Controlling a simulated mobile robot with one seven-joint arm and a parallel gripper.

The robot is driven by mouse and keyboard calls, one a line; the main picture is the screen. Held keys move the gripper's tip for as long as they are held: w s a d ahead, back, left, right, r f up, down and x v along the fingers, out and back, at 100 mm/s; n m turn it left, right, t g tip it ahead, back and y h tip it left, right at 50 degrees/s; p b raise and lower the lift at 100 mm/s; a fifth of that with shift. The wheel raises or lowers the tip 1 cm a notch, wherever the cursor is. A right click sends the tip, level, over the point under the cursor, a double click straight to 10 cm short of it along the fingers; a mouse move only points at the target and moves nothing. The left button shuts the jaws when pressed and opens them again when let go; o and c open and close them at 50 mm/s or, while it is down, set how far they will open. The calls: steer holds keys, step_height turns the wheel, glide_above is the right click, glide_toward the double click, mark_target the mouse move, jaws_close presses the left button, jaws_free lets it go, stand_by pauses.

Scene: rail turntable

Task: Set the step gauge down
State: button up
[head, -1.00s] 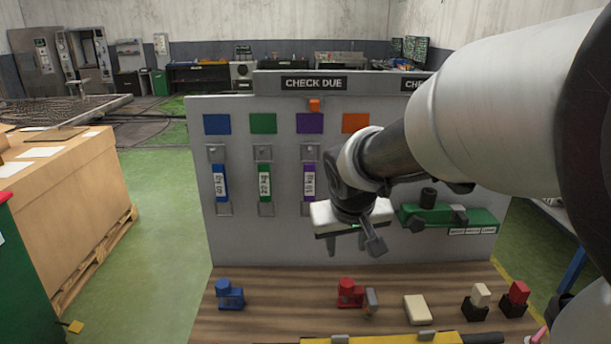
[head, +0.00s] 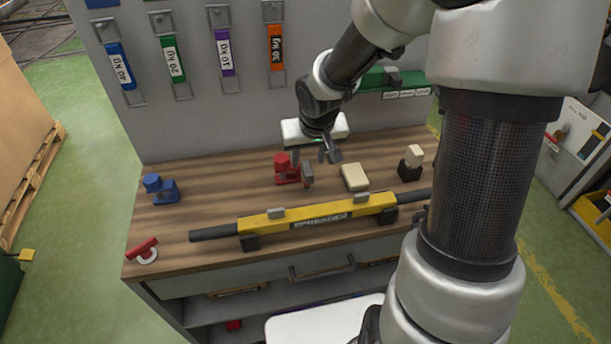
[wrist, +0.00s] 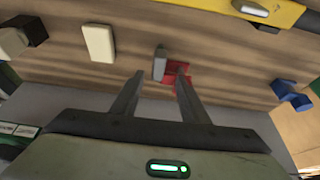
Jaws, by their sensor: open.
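Nothing is labelled as the step gauge. A small grey upright piece (head: 307,174) beside the red block-shaped device (head: 286,170) may be it, but I cannot tell. Both stand on the wooden bench top (head: 225,185). My gripper (head: 314,157) is open and empty, pointing down above them. In the wrist view, the grey piece (wrist: 159,62) shows between the open fingertips (wrist: 160,76), apparently beyond them, with the red device (wrist: 174,78) just right of it. I see no contact between fingers and either piece.
A yellow spreader bar (head: 320,217) lies along the bench front on supports. A cream block (head: 354,177) is right of the grey piece, and a blue device (head: 160,188) is far left. The grey panel (head: 125,125) with hanging weight bars rises behind. Bare wood lies between the blue and red devices.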

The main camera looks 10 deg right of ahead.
mark_target(307, 168)
steer(key=shift+b+x, duration=1.2)
steer(key=shift+x, duration=2.35)
steer(key=shift+d, duration=0.15)
jaws_close()
